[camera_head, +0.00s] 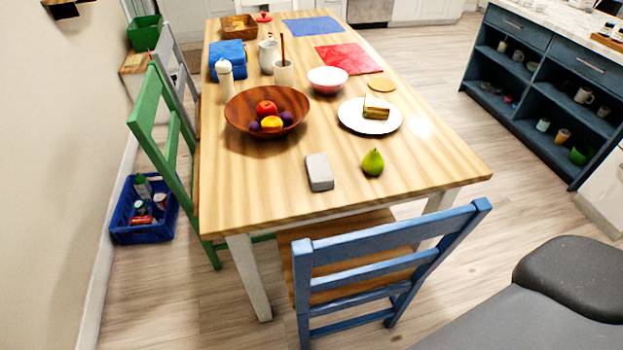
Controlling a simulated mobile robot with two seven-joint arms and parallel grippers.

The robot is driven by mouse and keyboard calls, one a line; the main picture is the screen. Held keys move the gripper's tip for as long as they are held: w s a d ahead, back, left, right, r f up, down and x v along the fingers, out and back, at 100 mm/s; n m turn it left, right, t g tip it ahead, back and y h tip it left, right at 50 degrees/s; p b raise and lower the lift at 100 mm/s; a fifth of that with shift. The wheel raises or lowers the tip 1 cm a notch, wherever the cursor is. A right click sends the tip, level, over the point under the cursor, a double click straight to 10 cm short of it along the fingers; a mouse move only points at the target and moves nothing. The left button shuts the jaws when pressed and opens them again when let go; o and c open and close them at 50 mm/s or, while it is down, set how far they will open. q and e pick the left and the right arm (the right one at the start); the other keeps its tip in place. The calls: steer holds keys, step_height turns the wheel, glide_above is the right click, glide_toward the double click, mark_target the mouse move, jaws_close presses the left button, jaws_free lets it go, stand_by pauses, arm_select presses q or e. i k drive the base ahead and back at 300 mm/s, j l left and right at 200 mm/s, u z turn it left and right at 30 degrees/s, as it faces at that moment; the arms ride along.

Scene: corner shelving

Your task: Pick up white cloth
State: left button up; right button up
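A small pale, white-grey block-like item (319,172) lies near the front edge of the wooden table (262,190). It looks like a compactly folded white cloth, but its texture is too small to be sure. It lies left of a green pear (373,163) and apart from it. Nothing covers it. Neither of my grippers shows in the head view.
A blue chair (390,240) stands at the table's near end, a green chair (160,140) at its left. A wooden fruit bowl (240,118) and a sandwich plate (352,122) sit behind the pale item. The table's front left is clear. A blue crate (140,234) stands on the floor.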

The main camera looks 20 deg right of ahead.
mark_target(321, 177)
steer(key=j+z, duration=0.1)
steer(key=j, duration=0.25)
steer(key=k+j, duration=0.15)
steer(key=j, duration=0.25)
steer(key=k+j+z, duration=0.15)
steer(key=j, duration=0.2)
steer(key=j+z, duration=0.1)
steer(key=j, duration=0.25)
steer(key=k, duration=0.05)
